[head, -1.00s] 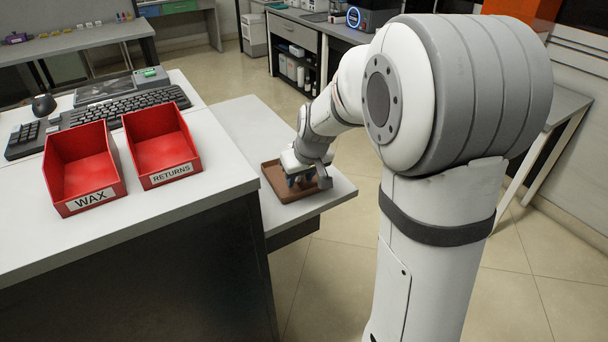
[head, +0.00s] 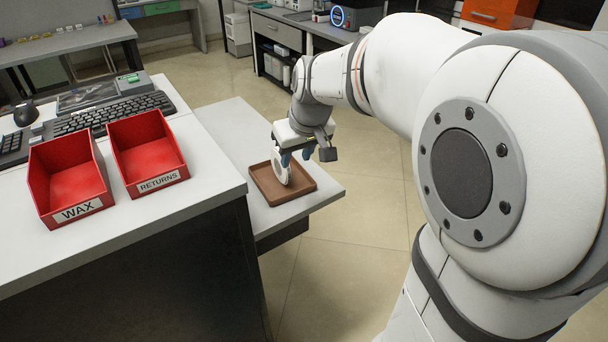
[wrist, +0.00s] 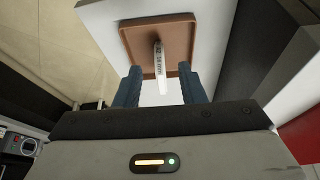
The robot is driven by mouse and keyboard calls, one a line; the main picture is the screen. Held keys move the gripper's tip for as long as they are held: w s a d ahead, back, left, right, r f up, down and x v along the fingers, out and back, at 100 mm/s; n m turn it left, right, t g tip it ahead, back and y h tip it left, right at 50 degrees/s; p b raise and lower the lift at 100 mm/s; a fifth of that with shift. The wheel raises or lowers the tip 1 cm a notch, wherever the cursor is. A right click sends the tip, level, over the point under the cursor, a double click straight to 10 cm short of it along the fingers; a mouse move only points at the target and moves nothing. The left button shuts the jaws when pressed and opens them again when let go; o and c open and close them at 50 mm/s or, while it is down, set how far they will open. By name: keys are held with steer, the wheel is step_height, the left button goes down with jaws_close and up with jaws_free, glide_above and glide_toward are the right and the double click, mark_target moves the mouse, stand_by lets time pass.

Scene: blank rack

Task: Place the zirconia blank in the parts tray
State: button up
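The zirconia blank (head: 281,167) is a white disc on its edge, slightly tilted, at the brown parts tray (head: 303,188). In the wrist view its narrow labelled rim (wrist: 159,62) shows against the tray floor (wrist: 140,40). My gripper (head: 297,157) is above the tray, pointing down, with blue fingers. In the wrist view the fingertips (wrist: 160,72) are apart, with a gap on both sides of the blank. The blank's lower edge seems to rest in the tray, but the contact is not clear.
The tray sits on a low white shelf (head: 235,130) beside a higher bench. Red bins marked WAX (head: 70,182) and RETURNS (head: 147,155) stand on that bench near a keyboard (head: 115,112). Open floor lies right of the shelf.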

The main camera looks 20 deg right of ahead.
steer(key=s+f+m+g, duration=0.1)
steer(key=s+f, duration=0.1)
steer(key=s, duration=0.7)
steer(key=s+f+m+g+h, duration=0.1)
steer(key=s+f, duration=0.2)
steer(key=s, duration=0.6)
steer(key=shift+s+f, duration=0.35)
steer(key=shift+s, duration=0.05)
steer(key=shift+r, duration=0.15)
step_height(320, 180, up, 7)
steer(key=p, duration=0.6)
steer(key=shift+s, duration=0.3)
steer(key=shift+a, duration=0.1)
